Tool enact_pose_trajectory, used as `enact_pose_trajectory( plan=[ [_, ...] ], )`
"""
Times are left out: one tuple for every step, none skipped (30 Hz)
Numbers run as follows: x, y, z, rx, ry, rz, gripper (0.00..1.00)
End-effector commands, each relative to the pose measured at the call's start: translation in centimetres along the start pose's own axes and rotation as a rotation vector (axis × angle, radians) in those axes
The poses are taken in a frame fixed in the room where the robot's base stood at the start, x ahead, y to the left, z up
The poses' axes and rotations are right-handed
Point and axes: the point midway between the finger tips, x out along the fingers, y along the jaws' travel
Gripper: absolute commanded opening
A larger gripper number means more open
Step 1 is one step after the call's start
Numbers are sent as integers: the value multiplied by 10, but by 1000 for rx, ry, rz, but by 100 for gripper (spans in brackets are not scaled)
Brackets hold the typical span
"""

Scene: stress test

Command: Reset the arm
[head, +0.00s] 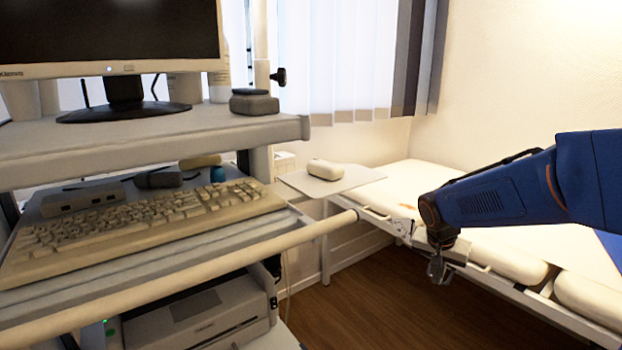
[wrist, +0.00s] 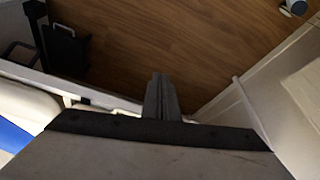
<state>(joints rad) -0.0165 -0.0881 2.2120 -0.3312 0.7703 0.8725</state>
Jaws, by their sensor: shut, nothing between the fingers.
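My blue arm reaches in from the right in the head view, in front of the bed. My gripper (head: 437,270) hangs at its end, pointing down, beside the bed's near rail and above the wooden floor. In the wrist view my gripper (wrist: 161,88) shows as dark fingers pressed together over the floor. It is shut with nothing held.
A cart stands at the left with a monitor (head: 110,35), a keyboard (head: 140,222), a printer (head: 205,315) and a front rail (head: 180,262). A small table (head: 350,178) holds a white rounded object (head: 326,170). The bed (head: 400,172) lies behind my arm. Floor (head: 345,305) between cart and bed is clear.

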Motion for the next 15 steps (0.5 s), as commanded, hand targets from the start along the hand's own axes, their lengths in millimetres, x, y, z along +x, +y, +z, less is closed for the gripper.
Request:
enact_pose_trajectory(
  plan=[
    [-12, 8, 9, -20, 3, -12, 0],
    [-18, 12, 14, -36, 3, -17, 0],
    [-26, 18, 21, -55, 3, -25, 0],
    [-31, 22, 27, -72, 2, -31, 0],
    [-37, 26, 32, -88, 2, -37, 0],
    [-44, 31, 40, -108, 3, -46, 0],
    [-49, 36, 45, -124, 3, -52, 0],
    [-54, 40, 51, -140, 4, -58, 0],
    [-60, 45, 59, -160, 4, -67, 0],
    [-64, 49, 65, -176, 4, -74, 0],
    [-69, 53, 71, -194, 5, -80, 0],
    [-74, 58, 79, -215, 7, -90, 0],
    [-78, 62, 86, -231, 8, -97, 0],
    [-82, 66, 92, -248, 8, -103, 0],
    [-87, 71, 100, -269, 10, -113, 0]
  ],
)
